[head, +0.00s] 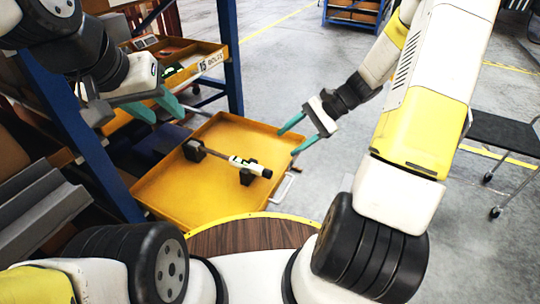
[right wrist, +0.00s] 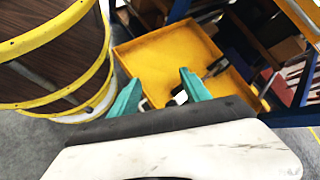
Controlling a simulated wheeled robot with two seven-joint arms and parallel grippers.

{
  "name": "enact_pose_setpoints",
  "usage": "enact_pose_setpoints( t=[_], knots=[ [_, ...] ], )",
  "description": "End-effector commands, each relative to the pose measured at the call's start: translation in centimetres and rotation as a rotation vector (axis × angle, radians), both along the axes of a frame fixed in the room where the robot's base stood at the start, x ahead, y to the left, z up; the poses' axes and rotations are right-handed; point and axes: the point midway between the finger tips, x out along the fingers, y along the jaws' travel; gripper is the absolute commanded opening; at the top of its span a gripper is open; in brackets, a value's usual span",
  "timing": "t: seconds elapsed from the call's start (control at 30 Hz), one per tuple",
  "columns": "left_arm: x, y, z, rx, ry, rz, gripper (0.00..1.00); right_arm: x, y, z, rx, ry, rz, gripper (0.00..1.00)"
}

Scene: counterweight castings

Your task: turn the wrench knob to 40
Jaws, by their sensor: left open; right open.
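The wrench (head: 222,156) lies across two dark holders in a yellow tray (head: 185,205), apart from both grippers. Its knob (head: 267,173) is the black end on the right, beside a white and green band; no scale figure is readable. My right gripper (head: 287,143) is open and empty, above the tray's right side, up and to the right of the knob in the head view. In the right wrist view, the tray (right wrist: 165,45) lies beyond my right gripper (right wrist: 158,88), whose fingers hide part of the wrench. My left gripper (head: 157,109) is open and empty, up and left of the wrench.
A blue rack post (head: 230,60) stands behind the tray, near a yellow bin labelled bolts (head: 210,63). Grey metal shapes (head: 40,205) lie at the left. A black cart (head: 505,133) stands at the right. The grey floor behind the tray has free room.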

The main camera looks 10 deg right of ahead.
Motion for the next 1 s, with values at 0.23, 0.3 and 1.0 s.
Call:
enact_pose_setpoints(
  t=[0.23,0.3,1.0],
  knots=[
    [0.0,0.0,0.0,0.000,0.000,0.000,0.43,2.6,-1.2,-9.4,0.314,0.239,-0.296,0.55],
    [0.0,0.0,0.0,0.000,0.000,0.000,0.43,3.2,-1.4,-12.0,0.403,0.297,-0.385,0.55],
    [0.0,0.0,0.0,0.000,0.000,0.000,0.43,5.3,-1.3,-24.8,0.867,0.543,-0.856,0.55]
  ],
)
